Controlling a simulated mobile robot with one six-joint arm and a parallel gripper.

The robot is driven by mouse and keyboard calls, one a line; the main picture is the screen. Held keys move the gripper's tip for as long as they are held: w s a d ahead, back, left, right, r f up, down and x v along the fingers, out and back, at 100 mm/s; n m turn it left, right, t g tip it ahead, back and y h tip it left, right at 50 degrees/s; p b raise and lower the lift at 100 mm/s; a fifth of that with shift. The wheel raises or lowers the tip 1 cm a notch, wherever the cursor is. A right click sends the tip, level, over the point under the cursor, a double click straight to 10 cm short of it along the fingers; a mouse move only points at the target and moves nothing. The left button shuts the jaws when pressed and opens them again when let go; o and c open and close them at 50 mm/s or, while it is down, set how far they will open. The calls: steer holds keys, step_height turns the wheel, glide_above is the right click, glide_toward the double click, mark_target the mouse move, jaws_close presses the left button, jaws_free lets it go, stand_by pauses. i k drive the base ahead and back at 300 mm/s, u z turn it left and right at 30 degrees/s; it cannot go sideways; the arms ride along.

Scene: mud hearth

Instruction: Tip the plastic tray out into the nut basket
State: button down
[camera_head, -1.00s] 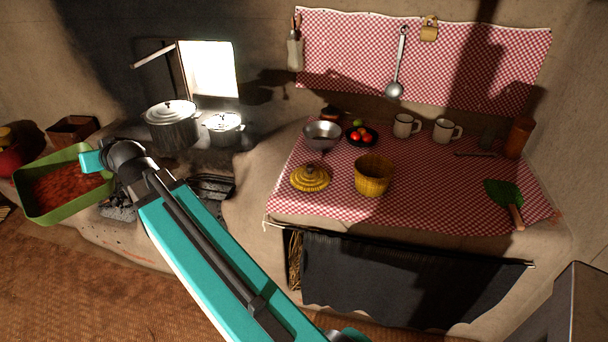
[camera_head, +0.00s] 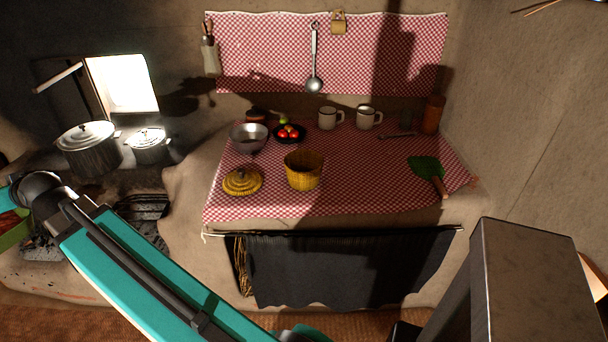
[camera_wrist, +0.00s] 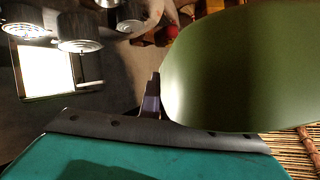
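The green plastic tray (camera_head: 14,237) shows only as a corner at the left edge of the head view, with reddish contents inside. In the wrist view the tray (camera_wrist: 240,70) fills the right side, close up. My gripper (camera_wrist: 152,92) is at the tray's edge there, with one dark finger seen against it; it appears shut on the tray wall. The other finger is hidden. The nut basket (camera_head: 304,172), yellow and woven, stands open and upright on the checked cloth, well to the right of the tray. Its inside is mostly hidden.
A yellow woven lid (camera_head: 242,181) lies left of the basket. A metal bowl (camera_head: 249,138), a dark bowl of tomatoes (camera_head: 289,134) and two mugs (camera_head: 329,118) stand behind. Pots (camera_head: 88,150) stand on the hearth at left. A leafy green thing (camera_head: 426,168) lies at right.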

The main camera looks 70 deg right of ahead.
mark_target(303, 168)
steer(key=z, duration=2.4)
steer(key=i, duration=0.65)
steer(key=u, duration=0.15)
steer(key=k, duration=0.25)
steer(key=z, duration=0.05)
